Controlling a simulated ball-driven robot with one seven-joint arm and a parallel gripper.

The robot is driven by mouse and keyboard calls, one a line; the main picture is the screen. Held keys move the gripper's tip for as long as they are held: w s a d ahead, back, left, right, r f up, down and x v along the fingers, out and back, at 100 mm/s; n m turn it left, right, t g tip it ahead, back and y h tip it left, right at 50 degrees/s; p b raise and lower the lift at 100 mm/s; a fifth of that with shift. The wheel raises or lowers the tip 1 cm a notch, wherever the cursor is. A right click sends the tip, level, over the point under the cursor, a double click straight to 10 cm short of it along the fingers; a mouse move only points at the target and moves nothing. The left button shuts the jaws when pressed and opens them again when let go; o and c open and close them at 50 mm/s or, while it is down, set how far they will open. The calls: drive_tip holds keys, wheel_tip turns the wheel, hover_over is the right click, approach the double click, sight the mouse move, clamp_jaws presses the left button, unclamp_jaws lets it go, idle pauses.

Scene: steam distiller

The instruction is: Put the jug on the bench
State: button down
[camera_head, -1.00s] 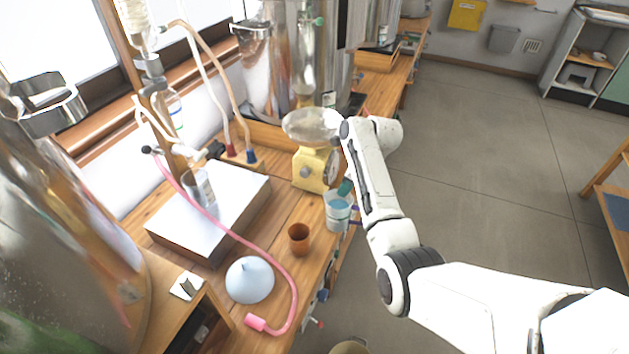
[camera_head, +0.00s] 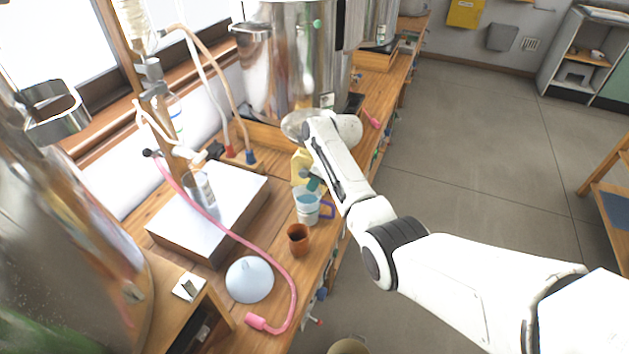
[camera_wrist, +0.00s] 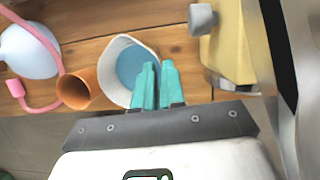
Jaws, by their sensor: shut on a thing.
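The jug (camera_head: 306,207) is whitish, with blue contents and a blue-purple handle on its right. It is upright at the front edge of the wooden bench (camera_head: 276,215), beside the yellow scale. I cannot tell whether its base touches the wood. My gripper (camera_head: 314,186) is shut on the jug's near rim from the right side. In the wrist view, the teal fingertips (camera_wrist: 157,84) are close together at the rim, and the jug's open mouth (camera_wrist: 130,60) shows the blue inside. My wrist hides part of the scale behind.
A brown cup (camera_head: 298,239) stands just in front of the jug. The yellow scale (camera_head: 300,167) with its metal pan is close behind. A pale blue funnel (camera_head: 249,280) and a pink hose (camera_head: 292,300) lie nearer. A white-topped box (camera_head: 225,205) stands at left.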

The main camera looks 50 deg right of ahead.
drive_tip(key=shift+f, duration=0.1)
drive_tip(key=c, duration=1.2)
unclamp_jaws()
